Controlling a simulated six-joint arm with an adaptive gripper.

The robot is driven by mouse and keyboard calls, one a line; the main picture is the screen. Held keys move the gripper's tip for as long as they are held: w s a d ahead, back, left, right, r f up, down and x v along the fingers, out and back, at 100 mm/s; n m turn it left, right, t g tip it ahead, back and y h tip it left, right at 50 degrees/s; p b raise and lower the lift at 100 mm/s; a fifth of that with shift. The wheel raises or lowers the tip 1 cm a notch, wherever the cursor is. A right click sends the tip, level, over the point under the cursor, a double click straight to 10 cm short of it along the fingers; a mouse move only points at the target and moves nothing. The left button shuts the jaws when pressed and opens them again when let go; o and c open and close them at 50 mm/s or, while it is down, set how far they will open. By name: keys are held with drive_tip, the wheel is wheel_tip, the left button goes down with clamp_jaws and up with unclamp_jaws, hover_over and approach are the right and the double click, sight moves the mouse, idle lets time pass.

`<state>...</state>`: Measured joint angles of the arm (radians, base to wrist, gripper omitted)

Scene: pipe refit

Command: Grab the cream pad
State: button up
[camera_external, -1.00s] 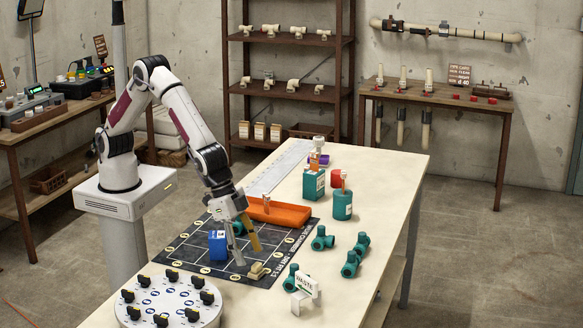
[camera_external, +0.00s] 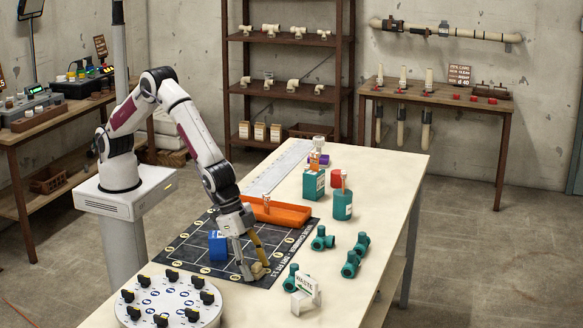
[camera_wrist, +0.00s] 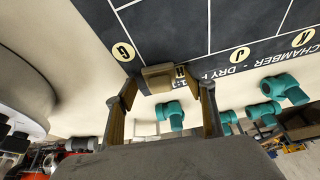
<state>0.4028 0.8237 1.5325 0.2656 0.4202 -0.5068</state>
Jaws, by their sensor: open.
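The cream pad (camera_external: 259,269) is a small tan block on the front right edge of the dark mat (camera_external: 190,255). In the wrist view the cream pad (camera_wrist: 163,79) lies between the two fingers, over the mat's lettered border. My gripper (camera_external: 255,272) is down at the pad with its fingers spread to either side of it. In the wrist view my gripper (camera_wrist: 163,92) is open, with a finger left and right of the pad. I cannot tell if either finger touches it.
A blue box (camera_external: 218,245) stands on the mat, and an orange tray (camera_external: 275,212) lies behind. A white waste holder (camera_external: 306,293) and teal pipe fittings (camera_external: 350,264) are to the right. A round dial plate (camera_external: 168,300) is at the front left.

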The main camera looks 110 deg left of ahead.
sight(255, 263)
drive_tip(key=c, duration=1)
drive_tip(key=shift+r, duration=0.1)
drive_tip(key=shift+r, duration=4.9)
